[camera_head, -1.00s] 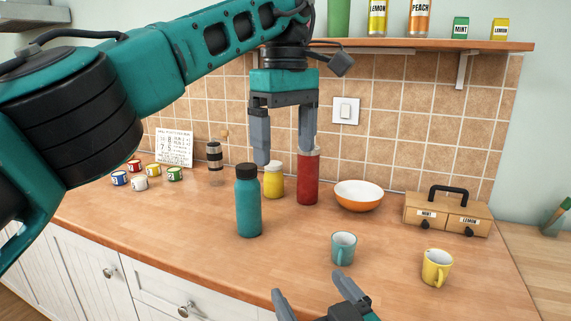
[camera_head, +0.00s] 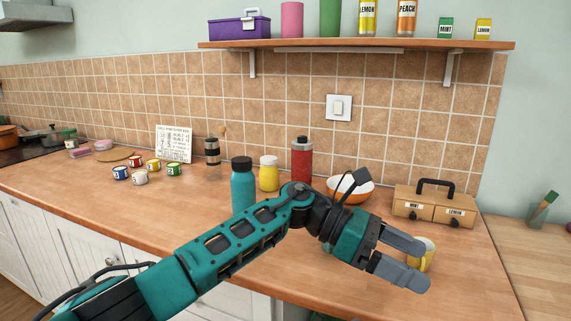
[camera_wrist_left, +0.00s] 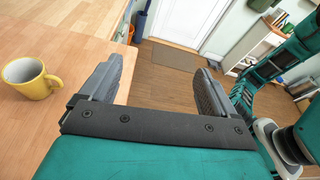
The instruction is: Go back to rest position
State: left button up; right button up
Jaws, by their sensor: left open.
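My left gripper (camera_head: 424,267) reaches across the front right of the counter in the head view. Its two grey fingers are apart with nothing held between them. A yellow mug (camera_head: 428,251) stands on the counter and is partly hidden by the fingers. The mug (camera_wrist_left: 30,78) shows whole in the left wrist view, left of the fingers and apart from them. In that view the gripper (camera_wrist_left: 165,85) is open at the counter's edge, with floor beyond. My right gripper is not in view.
A teal bottle (camera_head: 243,188), yellow jar (camera_head: 268,175), red bottle (camera_head: 301,160) and orange-white bowl (camera_head: 352,188) stand behind my left arm. A wooden drawer box (camera_head: 434,205) is at right. A shelf (camera_head: 350,45) hangs above. The counter's left front is clear.

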pick_arm(q)
jog(key=w+a+f+m+t, duration=0.1)
jog(key=a+f+m+t, duration=0.5)
jog(key=m, duration=0.6)
jog(key=w+a+f+m+t+h, duration=0.15)
jog(key=a+m+t, duration=0.25)
jog(key=m+t, duration=0.65)
jog(key=w+a+f+m+t, duration=0.1)
jog(key=a+f+m+t, duration=0.45)
jog(key=m, duration=0.75)
jog(key=s+a+f+n+g+y, duration=0.4)
jog(key=s+a+f+n+y, duration=0.8)
jog(key=s+a+f+n, duration=0.6)
jog(key=shift+s+a+f+g+y, duration=0.15)
jog(key=shift+a+f+g+y, duration=0.25)
jog(key=shift+a+f, duration=0.7)
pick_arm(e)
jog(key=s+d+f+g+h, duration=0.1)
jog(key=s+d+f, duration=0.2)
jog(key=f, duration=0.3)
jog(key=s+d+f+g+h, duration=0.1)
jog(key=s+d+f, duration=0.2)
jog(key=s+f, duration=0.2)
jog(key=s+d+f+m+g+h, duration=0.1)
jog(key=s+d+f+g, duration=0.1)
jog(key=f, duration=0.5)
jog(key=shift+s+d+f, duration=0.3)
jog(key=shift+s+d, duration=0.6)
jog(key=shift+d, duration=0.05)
